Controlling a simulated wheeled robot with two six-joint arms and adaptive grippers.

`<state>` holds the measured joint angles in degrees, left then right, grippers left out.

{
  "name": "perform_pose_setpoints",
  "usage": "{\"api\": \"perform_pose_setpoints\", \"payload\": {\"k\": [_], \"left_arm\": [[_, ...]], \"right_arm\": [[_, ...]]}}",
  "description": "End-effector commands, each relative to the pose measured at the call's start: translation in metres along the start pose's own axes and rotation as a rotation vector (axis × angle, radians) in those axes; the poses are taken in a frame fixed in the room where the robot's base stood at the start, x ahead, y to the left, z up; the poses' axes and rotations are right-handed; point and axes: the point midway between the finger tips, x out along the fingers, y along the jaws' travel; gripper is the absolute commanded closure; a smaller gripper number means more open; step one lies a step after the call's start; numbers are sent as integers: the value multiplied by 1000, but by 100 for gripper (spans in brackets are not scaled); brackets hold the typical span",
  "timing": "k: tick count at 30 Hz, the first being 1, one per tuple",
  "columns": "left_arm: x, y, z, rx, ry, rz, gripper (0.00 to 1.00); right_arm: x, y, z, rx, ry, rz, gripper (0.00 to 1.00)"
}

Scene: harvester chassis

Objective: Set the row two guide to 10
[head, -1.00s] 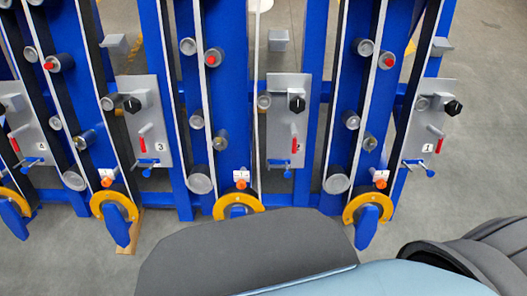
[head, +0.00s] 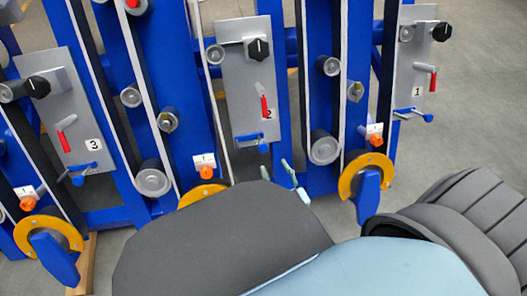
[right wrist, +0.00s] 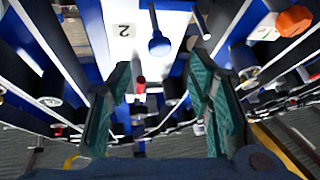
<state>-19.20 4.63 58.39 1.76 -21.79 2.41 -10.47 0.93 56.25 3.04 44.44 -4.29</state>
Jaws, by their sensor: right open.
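The row two plate (head: 250,100) is a grey upright panel marked 2 in the middle of the head view. It carries a black knob (head: 258,49), a red-handled lever (head: 264,105) and a blue T-shaped handle (head: 250,139) at its bottom. An orange knob (head: 207,172) with a white tag sits lower left of it. My right gripper (head: 291,175) is just below and right of the plate, partly hidden by my arm. In the right wrist view its teal fingers (right wrist: 160,72) are apart and empty, with the blue handle (right wrist: 158,45) beyond them. I cannot read any setting.
Plate 3 (head: 75,130) stands left and plate 1 (head: 415,70) right, with similar fittings. Blue uprights and rollers (head: 323,150) fill the space between them. A yellow ring with a blue lever (head: 368,192) is at lower right.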

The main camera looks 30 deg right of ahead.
Motion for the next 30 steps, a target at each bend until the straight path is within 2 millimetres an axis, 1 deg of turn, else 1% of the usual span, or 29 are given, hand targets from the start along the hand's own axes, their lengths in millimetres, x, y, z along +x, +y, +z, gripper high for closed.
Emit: {"api": "perform_pose_setpoints", "payload": {"k": [1, 3, 6, 9, 12, 14, 21, 22, 23, 30], "left_arm": [[5, 2, -4, -5, 10, 4, 60], [6, 6, -12, -10, 19, 9, 60], [1, 8, -25, 2, 15, 12, 60], [-6, 9, -34, 14, 4, 13, 60], [-11, 10, -40, 22, -1, 14, 60], [-14, 10, -41, 25, -5, 14, 60], [-16, 10, -42, 26, -7, 14, 60], [-16, 10, -42, 26, -7, 14, 60], [-16, 10, -42, 26, -7, 14, 60], [-16, 10, -42, 26, -6, 14, 60]], "right_arm": [[16, 0, 2, 0, 4, 0, 53], [37, 0, 3, 0, 3, 1, 53], [62, 0, 4, -1, 1, 1, 53], [80, 0, 4, -1, 0, 1, 53], [91, 1, 3, -1, -2, 1, 53], [94, 1, 2, 0, -3, 1, 53], [96, 1, 2, 0, -4, 1, 53], [96, 1, 2, 0, -4, 1, 55], [96, 1, 2, 0, -4, 1, 60], [95, 1, 2, 0, -4, 1, 98]]}}
